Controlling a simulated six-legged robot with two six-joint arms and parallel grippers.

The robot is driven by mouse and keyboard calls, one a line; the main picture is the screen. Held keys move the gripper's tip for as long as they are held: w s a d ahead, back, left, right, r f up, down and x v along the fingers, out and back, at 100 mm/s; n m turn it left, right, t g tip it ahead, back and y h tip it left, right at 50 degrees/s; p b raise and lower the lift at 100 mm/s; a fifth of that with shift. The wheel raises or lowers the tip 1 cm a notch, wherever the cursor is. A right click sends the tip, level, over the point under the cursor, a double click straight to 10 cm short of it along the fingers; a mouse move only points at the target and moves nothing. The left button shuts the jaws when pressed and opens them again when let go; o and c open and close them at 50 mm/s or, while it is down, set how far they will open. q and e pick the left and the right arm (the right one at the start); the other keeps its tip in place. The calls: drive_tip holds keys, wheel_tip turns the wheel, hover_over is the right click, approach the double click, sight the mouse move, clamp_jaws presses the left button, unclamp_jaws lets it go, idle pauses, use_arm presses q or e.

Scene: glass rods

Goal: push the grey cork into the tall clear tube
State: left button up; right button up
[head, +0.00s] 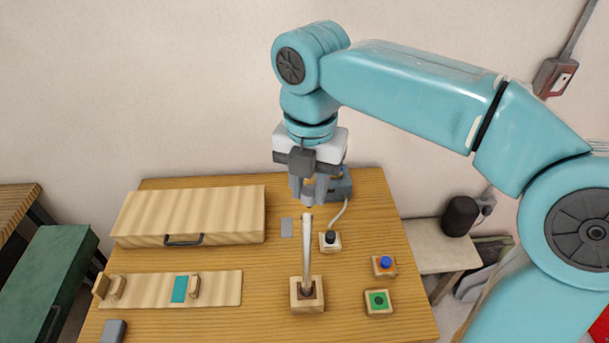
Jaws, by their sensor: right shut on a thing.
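The tall clear tube (307,250) stands upright, leaning very slightly in the picture, in a square wooden block (306,307) at the middle front of the table. My right gripper (308,194) hangs pointing down just above the tube's top. It is shut on the small grey cork (308,201), which is partly hidden between the fingers. The cork's lower end looks close over the tube's mouth; I cannot tell whether they touch. My left gripper is not in the view.
A wooden box with a dark handle (190,213) lies at the left back of the wooden table (265,325). A slotted wooden rail (222,288) lies in front of it. Blocks with a black knob (330,238), blue knob (385,264) and green top (378,301) stand right of the tube.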

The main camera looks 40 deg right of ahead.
sight(310, 192)
drive_tip(key=f+b, duration=0.2)
drive_tip(key=f, duration=0.1)
drive_tip(key=shift+a+f+b, duration=0.1)
drive_tip(key=shift+a+b, duration=0.2)
drive_tip(key=shift+w+f, duration=0.2)
drive_tip(key=shift+w, duration=0.05)
clamp_jaws()
drive_tip(key=shift+s+d+r, duration=0.1)
drive_tip(key=shift+s+d, duration=0.1)
drive_tip(key=shift+s, duration=0.35)
drive_tip(key=shift+w+a, duration=0.2)
drive_tip(key=shift+w, duration=0.3)
drive_tip(key=shift+s+d, duration=0.35)
drive_tip(key=shift+w+a, duration=0.2)
drive_tip(key=shift+d, duration=0.1)
drive_tip(key=shift+s, duration=0.2)
